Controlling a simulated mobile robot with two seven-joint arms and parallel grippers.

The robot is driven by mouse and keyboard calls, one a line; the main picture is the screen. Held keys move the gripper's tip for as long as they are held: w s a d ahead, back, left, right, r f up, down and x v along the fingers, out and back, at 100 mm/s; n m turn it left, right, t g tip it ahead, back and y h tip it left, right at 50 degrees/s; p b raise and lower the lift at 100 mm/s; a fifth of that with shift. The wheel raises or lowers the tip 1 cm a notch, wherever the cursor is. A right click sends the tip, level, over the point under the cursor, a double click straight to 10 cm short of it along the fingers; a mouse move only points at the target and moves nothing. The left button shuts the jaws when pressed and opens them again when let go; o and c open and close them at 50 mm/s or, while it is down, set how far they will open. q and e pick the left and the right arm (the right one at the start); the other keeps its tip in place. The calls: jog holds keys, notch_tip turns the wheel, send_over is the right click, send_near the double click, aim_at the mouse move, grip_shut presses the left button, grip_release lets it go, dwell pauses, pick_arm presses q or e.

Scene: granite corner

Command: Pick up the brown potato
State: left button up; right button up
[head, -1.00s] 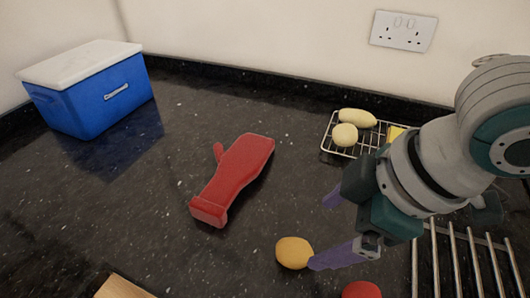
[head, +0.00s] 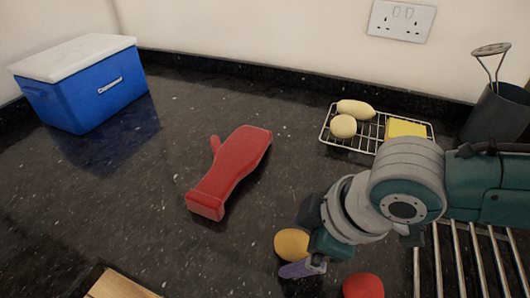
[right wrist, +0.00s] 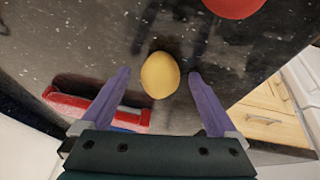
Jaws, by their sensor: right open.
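The brown potato (head: 291,243), a rounded yellow-brown lump, lies on the dark granite worktop near the front, partly hidden by my right gripper (head: 296,264). In the right wrist view the potato (right wrist: 160,76) appears between the two purple fingers of the right gripper (right wrist: 160,84). These fingers are apart, with clear gaps on both sides of the potato, and hold nothing. In the head view only one finger shows clearly, beside the potato. My left gripper is not in view.
A red round item (head: 363,287) lies just right of the gripper. A red oven mitt (head: 230,172) lies to the left. A wire rack (head: 363,146) holds pale lumps and a yellow block. A blue cool box (head: 85,95), metal bars (head: 455,262), a utensil pot (head: 497,115) and a wooden board (head: 120,285) stand around.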

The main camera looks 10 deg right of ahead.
jog(key=c, duration=1.5)
